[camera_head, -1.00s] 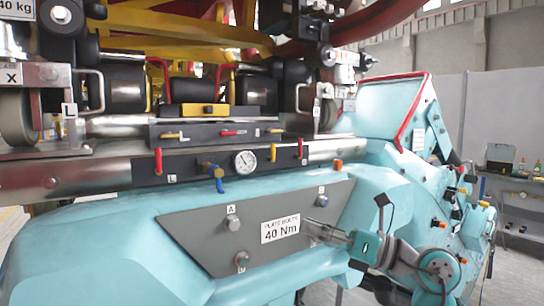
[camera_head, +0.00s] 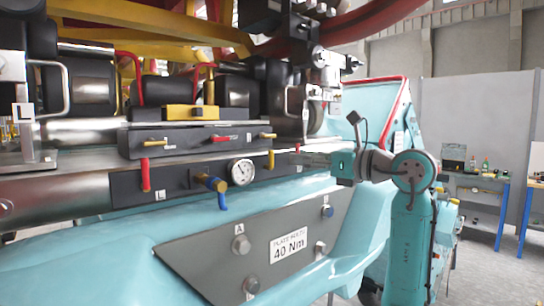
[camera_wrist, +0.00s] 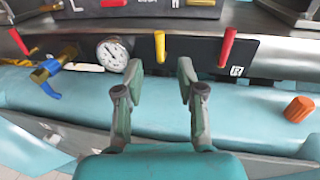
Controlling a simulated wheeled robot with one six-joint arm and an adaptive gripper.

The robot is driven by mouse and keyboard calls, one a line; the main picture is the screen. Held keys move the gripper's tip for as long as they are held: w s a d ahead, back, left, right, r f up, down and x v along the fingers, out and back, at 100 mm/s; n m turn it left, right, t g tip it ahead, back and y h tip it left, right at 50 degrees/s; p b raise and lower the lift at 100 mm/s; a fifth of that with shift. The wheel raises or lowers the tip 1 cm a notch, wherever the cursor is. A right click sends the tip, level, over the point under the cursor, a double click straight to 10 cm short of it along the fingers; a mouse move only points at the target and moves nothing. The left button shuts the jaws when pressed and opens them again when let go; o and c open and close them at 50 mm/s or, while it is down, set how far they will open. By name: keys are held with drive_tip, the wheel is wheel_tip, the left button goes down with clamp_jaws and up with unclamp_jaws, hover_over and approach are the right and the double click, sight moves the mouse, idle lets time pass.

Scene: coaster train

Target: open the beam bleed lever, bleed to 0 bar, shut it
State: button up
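The dark beam panel (camera_head: 180,180) carries several hanging levers and a round white gauge (camera_head: 241,172), whose reading is too small to tell. A blue lever (camera_head: 218,190) on a brass fitting hangs left of the gauge. A yellow lever (camera_head: 270,160) hangs right of it. Red levers hang at the panel's left (camera_head: 145,174) and right (camera_wrist: 227,47). I cannot tell which one is the bleed lever. My gripper (camera_wrist: 160,72) is open and empty. In the wrist view its fingers point at the panel, with the yellow lever (camera_wrist: 159,47) between and beyond the tips.
Above the panel is a block with small yellow and red levers (camera_head: 190,140). Below, a grey bolt plate (camera_head: 270,240) lies on the teal body. An orange knob (camera_wrist: 298,109) stands at right in the wrist view. A workbench (camera_head: 480,195) stands far right.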

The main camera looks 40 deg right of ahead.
drive_tip(key=x, duration=0.8)
drive_tip(key=shift+w, duration=0.25)
clamp_jaws()
